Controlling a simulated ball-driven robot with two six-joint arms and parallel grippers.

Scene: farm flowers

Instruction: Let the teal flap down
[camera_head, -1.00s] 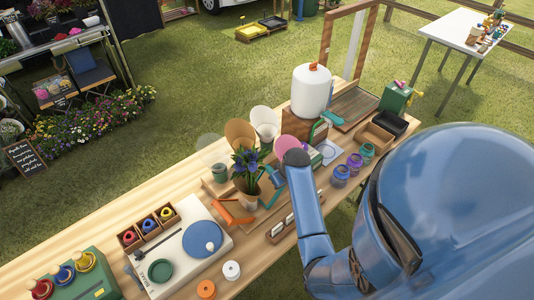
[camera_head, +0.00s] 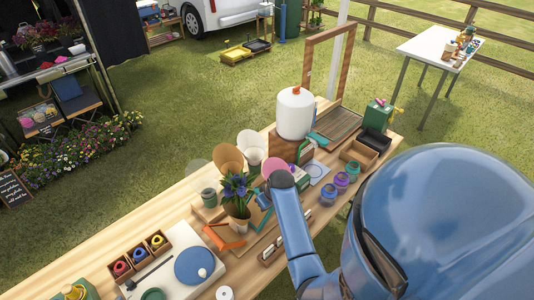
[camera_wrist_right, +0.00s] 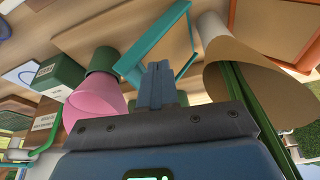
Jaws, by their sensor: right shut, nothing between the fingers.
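The teal flap (camera_wrist_right: 158,38) shows in the right wrist view as a thin, open, angled frame standing out from the wooden board. In the head view a teal part (camera_head: 260,217) shows beside the potted purple flowers (camera_head: 236,192), partly covered by the plant and my arm. My right gripper (camera_wrist_right: 160,70) is shut and empty, with its fingertips close to the flap's lower side. I cannot tell if they touch it. In the head view my right arm hides these fingers. My left gripper is in neither current view.
A pink cone (camera_wrist_right: 97,100) is left of my fingers and a tan paper cone (camera_wrist_right: 240,65) is close on the right. A white tank (camera_head: 294,113), several jars and an orange bracket (camera_head: 222,237) crowd the bench.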

